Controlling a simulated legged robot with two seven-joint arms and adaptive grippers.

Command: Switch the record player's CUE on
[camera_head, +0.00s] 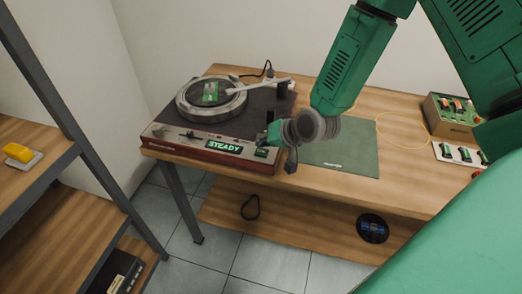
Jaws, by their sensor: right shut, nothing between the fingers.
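The record player (205,137) stands on the left part of a wooden table, with a dark top and a reddish front edge. Its silver platter (211,100) has a small green label in the middle, and the white tonearm (265,86) lies along the back right. A lit green "STEADY" display (225,147) shows on its front strip. My right gripper (289,165) is shut and empty, pointing down by the player's front right corner, close to a small green-lit control (262,153). I cannot tell whether it touches. The CUE marking is too small to read. My left gripper is not in view.
A green mat (345,155) lies right of the player on the table (400,190). A box with knobs (451,115) and a switch panel (460,154) stand at the right. A lower shelf (300,228) holds a dark disc (373,228). A metal-framed shelf (60,160) stands at the left.

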